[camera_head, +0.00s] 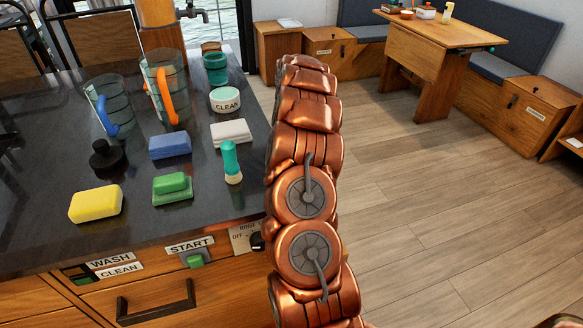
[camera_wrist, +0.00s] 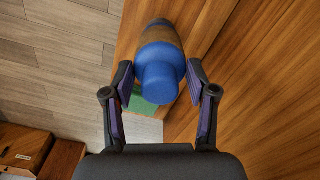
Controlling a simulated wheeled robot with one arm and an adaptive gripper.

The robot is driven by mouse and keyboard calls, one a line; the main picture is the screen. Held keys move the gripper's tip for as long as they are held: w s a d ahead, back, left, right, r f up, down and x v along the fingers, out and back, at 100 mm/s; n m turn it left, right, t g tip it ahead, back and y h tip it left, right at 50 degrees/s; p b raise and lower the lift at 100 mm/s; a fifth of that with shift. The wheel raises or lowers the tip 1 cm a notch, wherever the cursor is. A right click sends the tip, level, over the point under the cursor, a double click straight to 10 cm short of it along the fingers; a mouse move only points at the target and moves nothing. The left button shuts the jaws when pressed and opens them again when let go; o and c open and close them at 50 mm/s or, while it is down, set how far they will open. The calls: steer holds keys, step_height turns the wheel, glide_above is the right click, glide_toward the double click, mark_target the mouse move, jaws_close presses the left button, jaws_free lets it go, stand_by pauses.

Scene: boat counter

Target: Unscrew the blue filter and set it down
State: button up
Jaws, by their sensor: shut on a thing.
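The blue filter (camera_wrist: 158,80) shows in the wrist view as a rounded blue body with a brownish band and a narrower blue end towards the camera. My gripper (camera_wrist: 160,75) has its two dark fingers on either side of the filter and is shut on it. The filter's far end is in front of a wooden surface, and I cannot tell whether it is still joined to anything. In the head view my copper-coloured arm runs down the middle, and neither the gripper nor the blue filter can be seen there.
The wrist view shows a wooden panel (camera_wrist: 255,95), plank floor (camera_wrist: 55,60) and a green patch (camera_wrist: 140,103) behind the filter. In the head view a dark counter (camera_head: 50,155) holds pitchers, sponges and a brush (camera_head: 231,162). Open floor (camera_head: 430,200) lies to the right.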

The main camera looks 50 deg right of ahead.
steer(key=shift+n, duration=0.3)
steer(key=shift+n, duration=0.9)
steer(key=shift+n, duration=1)
steer(key=shift+n, duration=0.7)
